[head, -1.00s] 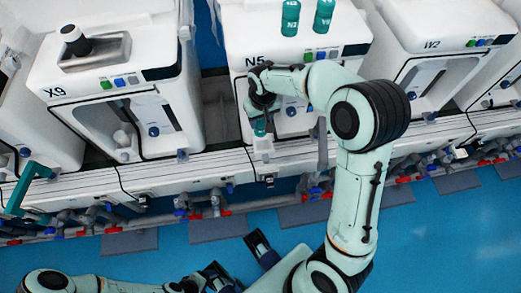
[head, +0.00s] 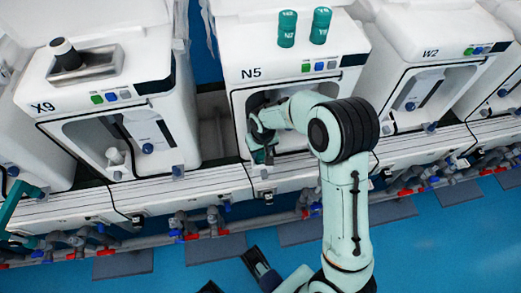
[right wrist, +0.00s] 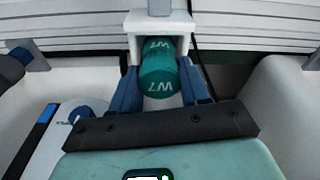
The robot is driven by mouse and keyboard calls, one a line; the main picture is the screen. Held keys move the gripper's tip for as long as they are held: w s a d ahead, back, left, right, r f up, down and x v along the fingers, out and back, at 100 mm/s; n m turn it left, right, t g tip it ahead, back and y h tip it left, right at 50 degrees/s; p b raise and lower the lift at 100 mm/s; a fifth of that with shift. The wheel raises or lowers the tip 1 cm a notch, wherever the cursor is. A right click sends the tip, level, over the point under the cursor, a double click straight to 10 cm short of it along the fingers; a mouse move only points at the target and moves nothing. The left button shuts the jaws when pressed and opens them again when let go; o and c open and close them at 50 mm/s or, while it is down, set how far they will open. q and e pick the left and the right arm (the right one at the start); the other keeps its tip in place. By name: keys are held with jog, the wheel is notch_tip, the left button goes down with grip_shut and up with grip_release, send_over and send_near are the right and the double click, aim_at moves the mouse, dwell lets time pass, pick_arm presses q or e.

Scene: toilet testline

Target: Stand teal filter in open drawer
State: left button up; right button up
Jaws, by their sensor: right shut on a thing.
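My right gripper (head: 262,150) is at the front opening of the white N5 machine (head: 255,93). In the right wrist view, its blue fingers (right wrist: 160,95) are shut on a teal cylindrical filter (right wrist: 160,66) with white lettering that looks like W7. A white U-shaped piece (right wrist: 160,20) surrounds the filter's far end; I cannot tell whether this is the open drawer, or whether the filter touches it. In the head view, the gripper mostly hides the held filter. My left gripper (head: 235,277) is open and empty at the bottom edge, partly cut off.
Two teal filters (head: 287,28) (head: 320,25) stand on top of N5. The X9 machine (head: 120,85) is left, with a dark-capped item on top; W2 (head: 440,60) is right. Pipes with red and blue valves (head: 190,232) run below the white ledge. The blue floor is clear.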

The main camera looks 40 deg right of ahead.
jog(key=shift+f, duration=0.15)
jog(key=o, duration=1.1)
jog(key=shift+r, duration=0.5)
jog(key=r+p, duration=0.1)
jog(key=r, duration=0.2)
jog(key=s+r, duration=0.1)
jog(key=r, duration=0.3)
jog(key=r+p, duration=0.1)
jog(key=r, duration=0.3)
jog(key=shift+s+a+r+p, duration=0.2)
jog(key=shift+a+p, duration=0.05)
jog(key=shift+p, duration=0.05)
